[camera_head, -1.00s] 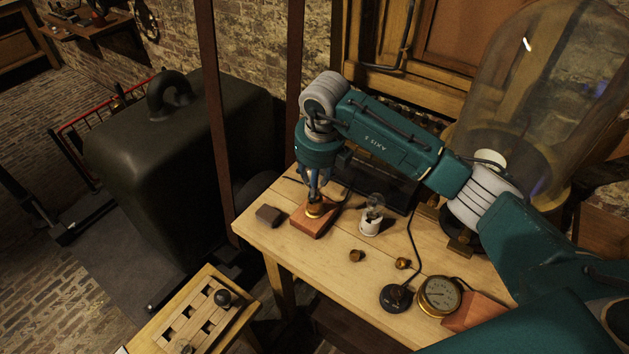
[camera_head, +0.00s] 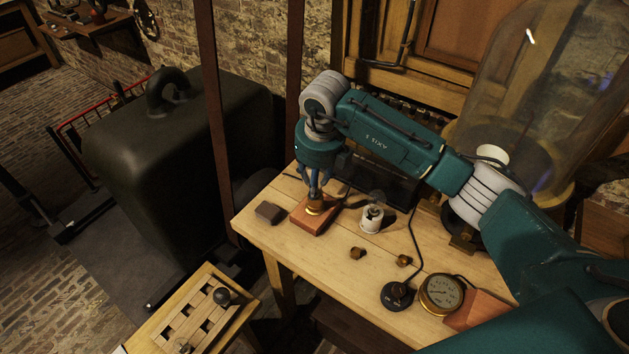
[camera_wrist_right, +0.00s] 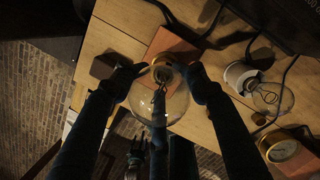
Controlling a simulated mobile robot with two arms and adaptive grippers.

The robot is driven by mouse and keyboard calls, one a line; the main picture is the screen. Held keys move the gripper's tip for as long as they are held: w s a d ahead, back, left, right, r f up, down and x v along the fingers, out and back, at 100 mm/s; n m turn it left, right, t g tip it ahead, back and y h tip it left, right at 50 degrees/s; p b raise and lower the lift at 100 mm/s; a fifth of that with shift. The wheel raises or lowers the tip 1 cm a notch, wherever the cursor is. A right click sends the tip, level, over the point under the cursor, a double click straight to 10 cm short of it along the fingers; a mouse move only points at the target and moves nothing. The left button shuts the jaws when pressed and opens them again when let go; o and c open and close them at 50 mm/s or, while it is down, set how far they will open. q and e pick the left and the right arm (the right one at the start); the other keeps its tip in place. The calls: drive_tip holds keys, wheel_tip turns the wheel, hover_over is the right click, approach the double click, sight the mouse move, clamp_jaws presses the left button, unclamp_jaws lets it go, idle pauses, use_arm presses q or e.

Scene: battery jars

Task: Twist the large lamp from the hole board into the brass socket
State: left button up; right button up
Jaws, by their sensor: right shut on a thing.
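My right gripper (camera_head: 315,191) points down over the brass socket (camera_head: 314,207) on a reddish wooden block (camera_head: 306,225). In the right wrist view, my right gripper (camera_wrist_right: 164,80) is shut on the large lamp, a clear glass bulb (camera_wrist_right: 158,103) with a filament inside. The lamp is in line with the socket, its base end at the brass. I cannot tell how deep the base sits in the socket, as bulb and fingers cover it. A board with square holes (camera_head: 191,329) stands at the lower left.
On the table (camera_head: 325,275) are a dark block (camera_head: 269,212), a white lamp holder (camera_head: 371,219) with a glass bulb, two small brass pieces (camera_head: 357,254), a black round base (camera_head: 396,295) with a cable, and a gauge (camera_head: 440,292). A large glass dome (camera_head: 545,85) stands at the right.

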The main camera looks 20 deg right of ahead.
idle(0.3)
drive_tip(key=m, duration=0.3)
drive_tip(key=shift+s+m+h, duration=0.1)
drive_tip(key=shift+m+h, duration=0.2)
drive_tip(key=shift+m, duration=0.1)
drive_tip(key=shift+m+p, duration=0.3)
drive_tip(key=shift+m, duration=1)
drive_tip(key=shift+d, duration=0.1)
drive_tip(key=shift+m+h, duration=0.4)
drive_tip(key=shift+m, duration=0.7)
drive_tip(key=m+g, duration=0.1)
drive_tip(key=m, duration=0.3)
drive_tip(key=shift+p, duration=0.35)
drive_tip(key=shift+h, duration=0.3)
